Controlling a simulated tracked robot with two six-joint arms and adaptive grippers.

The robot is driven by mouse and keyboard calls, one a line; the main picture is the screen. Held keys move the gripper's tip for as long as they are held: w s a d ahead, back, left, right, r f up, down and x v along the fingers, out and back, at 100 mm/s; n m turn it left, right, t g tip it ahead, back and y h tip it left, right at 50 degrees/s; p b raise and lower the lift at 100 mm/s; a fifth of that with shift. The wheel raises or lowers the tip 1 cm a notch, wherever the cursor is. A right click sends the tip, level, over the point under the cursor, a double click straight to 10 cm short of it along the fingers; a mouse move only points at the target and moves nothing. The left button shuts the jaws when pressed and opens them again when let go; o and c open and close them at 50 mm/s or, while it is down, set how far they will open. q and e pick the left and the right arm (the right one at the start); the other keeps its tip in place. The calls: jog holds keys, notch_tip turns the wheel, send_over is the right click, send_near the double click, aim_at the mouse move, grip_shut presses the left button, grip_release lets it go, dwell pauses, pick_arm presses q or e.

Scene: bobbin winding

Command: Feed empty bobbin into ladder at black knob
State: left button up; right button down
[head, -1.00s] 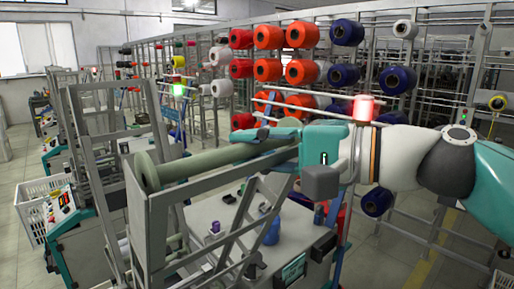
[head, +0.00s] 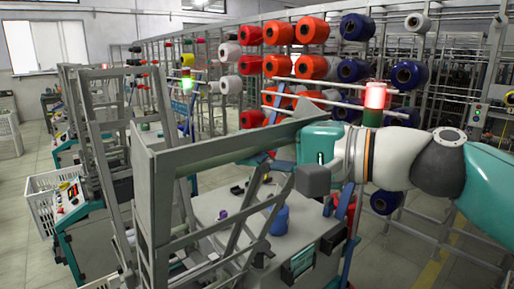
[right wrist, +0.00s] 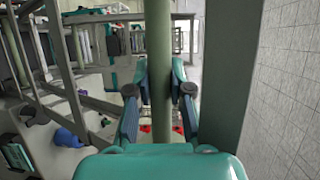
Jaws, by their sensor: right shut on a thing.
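The empty bobbin, a long pale-green tube (right wrist: 158,45), runs upright through the middle of the right wrist view. My right gripper (right wrist: 159,88) is shut around it, a finger on each side. In the head view my right arm reaches in from the right to the back of the grey ladder frame (head: 215,148). A grey-green beam (right wrist: 227,70) stands close to the right of the bobbin in the wrist view. I cannot make out the black knob. My left gripper is not in view.
A machine table (head: 210,208) with a blue bottle (head: 280,221) stands below the beam. A lit red signal lamp (head: 376,95) is beside my arm. Racks of orange and blue spools fill the back. A white crate (head: 42,205) stands at the left.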

jog(key=shift+w+a+f+b, duration=0.25)
jog(key=shift+w+f+b, duration=0.1)
jog(key=shift+f+b, duration=0.5)
jog(key=shift+w+a+f+b, duration=0.3)
jog(key=shift+f+b, duration=0.45)
jog(key=shift+f, duration=0.2)
jog(key=shift+w+a+f+b, duration=0.2)
jog(key=shift+w+f+b, duration=0.15)
jog(key=shift+f+b, duration=0.5)
jog(key=shift+f, duration=0.15)
jog(key=f+b, duration=0.1)
jog(key=w+f+b, duration=0.1)
jog(key=a+f+b, duration=0.1)
jog(key=shift+w+f, duration=0.15)
jog(key=shift+f, duration=0.2)
